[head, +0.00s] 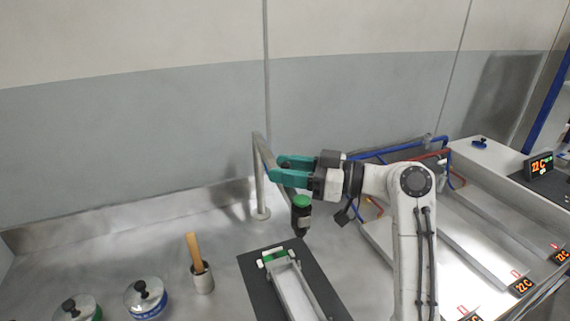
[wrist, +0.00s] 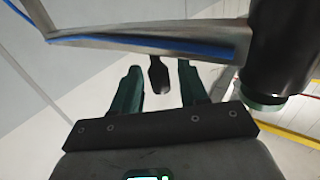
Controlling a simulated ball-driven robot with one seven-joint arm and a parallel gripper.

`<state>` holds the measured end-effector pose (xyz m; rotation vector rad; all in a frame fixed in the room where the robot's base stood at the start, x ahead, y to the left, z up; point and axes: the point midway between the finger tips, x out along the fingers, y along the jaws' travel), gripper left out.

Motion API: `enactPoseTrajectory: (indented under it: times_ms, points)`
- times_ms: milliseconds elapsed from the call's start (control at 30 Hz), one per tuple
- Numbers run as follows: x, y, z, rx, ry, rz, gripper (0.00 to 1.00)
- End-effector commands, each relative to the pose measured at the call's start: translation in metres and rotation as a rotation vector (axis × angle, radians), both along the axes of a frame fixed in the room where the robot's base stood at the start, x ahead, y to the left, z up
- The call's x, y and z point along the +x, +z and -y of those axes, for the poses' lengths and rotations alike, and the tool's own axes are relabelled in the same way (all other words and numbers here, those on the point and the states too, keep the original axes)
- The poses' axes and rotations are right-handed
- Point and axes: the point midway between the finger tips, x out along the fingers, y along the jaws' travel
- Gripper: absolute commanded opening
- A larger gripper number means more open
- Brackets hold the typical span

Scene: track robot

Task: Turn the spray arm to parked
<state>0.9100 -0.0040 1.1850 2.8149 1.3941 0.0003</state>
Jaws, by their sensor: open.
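The spray arm is a metal bar with a blue stripe on an upright post (head: 261,190); in the wrist view the bar (wrist: 140,43) crosses the top. It ends in a black spray head with a green cap (head: 302,201), also large at the right of the wrist view (wrist: 285,45). My gripper (head: 274,168) is at the bar, its teal fingers partly covering it in the head view. In the wrist view my gripper (wrist: 160,68) is open, with a dark handle (wrist: 158,76) showing between the fingertips. Contact cannot be told.
A grey track (head: 294,292) lies on a dark mat below the spray head. A cup with a wooden handle (head: 202,279) and two lidded jars, one blue-banded (head: 146,299), stand at front left.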

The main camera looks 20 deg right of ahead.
Motion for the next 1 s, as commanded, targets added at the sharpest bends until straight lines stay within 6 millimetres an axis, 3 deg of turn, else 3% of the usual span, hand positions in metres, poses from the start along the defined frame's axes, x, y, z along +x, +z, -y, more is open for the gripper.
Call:
enactPoseTrajectory:
  times_ms: [367, 800, 1000]
  points:
    - [0.0035, -0.0004, -0.0045, 0.0, 0.0, 0.0, 0.43]
    - [0.0033, -0.0004, -0.0044, 0.0, 0.0, 0.0, 0.02]
    - [0.0032, -0.0004, -0.0044, 0.0, 0.0, 0.0, 0.0]
